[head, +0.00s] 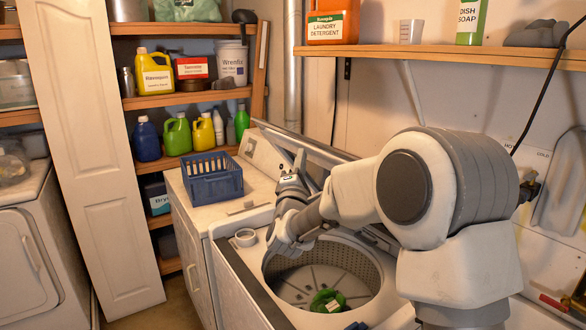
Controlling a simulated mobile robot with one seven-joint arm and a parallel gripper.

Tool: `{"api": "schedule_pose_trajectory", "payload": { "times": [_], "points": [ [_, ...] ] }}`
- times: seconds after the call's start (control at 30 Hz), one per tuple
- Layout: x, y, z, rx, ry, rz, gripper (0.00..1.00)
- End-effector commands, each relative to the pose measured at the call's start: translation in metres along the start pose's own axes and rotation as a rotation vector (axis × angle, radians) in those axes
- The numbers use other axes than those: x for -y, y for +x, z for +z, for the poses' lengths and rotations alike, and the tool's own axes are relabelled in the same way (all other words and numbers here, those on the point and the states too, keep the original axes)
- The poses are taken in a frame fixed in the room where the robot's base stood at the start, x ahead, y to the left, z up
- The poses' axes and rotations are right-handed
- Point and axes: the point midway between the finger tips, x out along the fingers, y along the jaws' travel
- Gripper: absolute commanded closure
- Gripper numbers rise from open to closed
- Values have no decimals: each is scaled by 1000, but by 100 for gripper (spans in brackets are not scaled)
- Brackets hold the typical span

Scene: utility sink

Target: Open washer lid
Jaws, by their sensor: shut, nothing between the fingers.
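The top-loading washer (236,285) stands in front of me. Its lid (322,152) is raised and tilted back toward the wall, partly hidden by my arm. The round tub (292,290) is uncovered, and a green item (327,300) with a pale label lies at its bottom. My gripper (299,162) is over the back left of the washer, pointing up beside the raised lid. It is shut with nothing held. I cannot tell whether it touches the lid.
A blue basket (212,178) sits on the neighbouring machine (232,208) at left. A wooden shelf (440,55) with detergent (333,25) hangs above right. Shelves of bottles stand behind; a white door panel (92,150) is left.

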Motion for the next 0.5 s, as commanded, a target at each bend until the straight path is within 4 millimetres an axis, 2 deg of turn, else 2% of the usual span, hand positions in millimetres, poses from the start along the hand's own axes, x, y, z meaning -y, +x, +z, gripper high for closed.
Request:
{"api": "schedule_pose_trajectory", "payload": {
  "times": [0.2, 0.5],
  "points": [
    [0, 11, 11, -1, 1, -1, 100],
    [0, 12, 12, -2, 2, 0, 100]
  ]
}}
